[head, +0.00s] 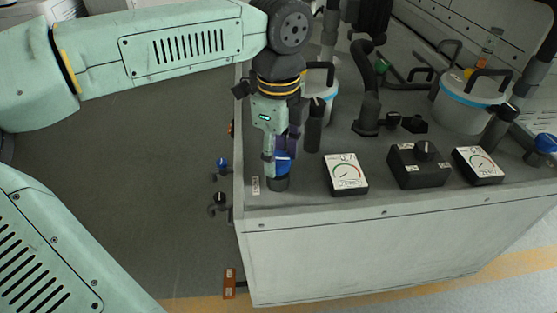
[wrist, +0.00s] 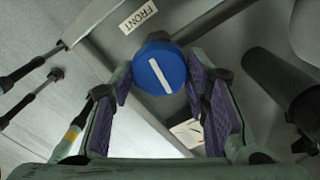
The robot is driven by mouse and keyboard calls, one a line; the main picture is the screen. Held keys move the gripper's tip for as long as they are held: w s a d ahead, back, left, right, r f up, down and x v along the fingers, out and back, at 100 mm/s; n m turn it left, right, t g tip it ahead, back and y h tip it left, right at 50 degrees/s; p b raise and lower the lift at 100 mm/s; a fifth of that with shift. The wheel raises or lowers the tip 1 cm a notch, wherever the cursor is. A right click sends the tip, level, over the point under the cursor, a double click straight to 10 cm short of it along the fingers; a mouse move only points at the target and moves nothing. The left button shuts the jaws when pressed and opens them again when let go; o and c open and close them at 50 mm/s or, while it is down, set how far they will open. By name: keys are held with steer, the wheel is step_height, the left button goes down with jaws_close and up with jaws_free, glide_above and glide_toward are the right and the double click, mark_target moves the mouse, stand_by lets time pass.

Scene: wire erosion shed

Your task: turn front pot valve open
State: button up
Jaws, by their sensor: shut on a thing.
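The front pot valve has a round blue knob (wrist: 160,67) with a white line, which runs from upper left to lower right in the wrist view. A white label reading FRONT (wrist: 139,16) lies beside it. In the head view the blue knob (head: 284,160) sits on a dark base near the bench's left front corner. My gripper (head: 281,156) points down over it, one finger on each side. In the wrist view the purple-padded fingers of my gripper (wrist: 162,76) are shut on the knob. Part of the knob is hidden by the fingers in the head view.
A gauge (head: 345,174), a dark switch box (head: 418,165) and a second gauge (head: 476,165) stand to the right. A lidded pot (head: 320,86) is behind my gripper. Another pot (head: 467,108) and blue valve (head: 545,142) are at right. Small knobs (head: 221,164) project from the bench's left side.

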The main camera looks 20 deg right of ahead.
mark_target(278, 158)
steer(key=shift+n, duration=0.8)
steer(key=shift+b, duration=0.3)
steer(key=o, duration=1.2)
steer(key=shift+c, duration=0.2)
step_height(278, 158, up, 12)
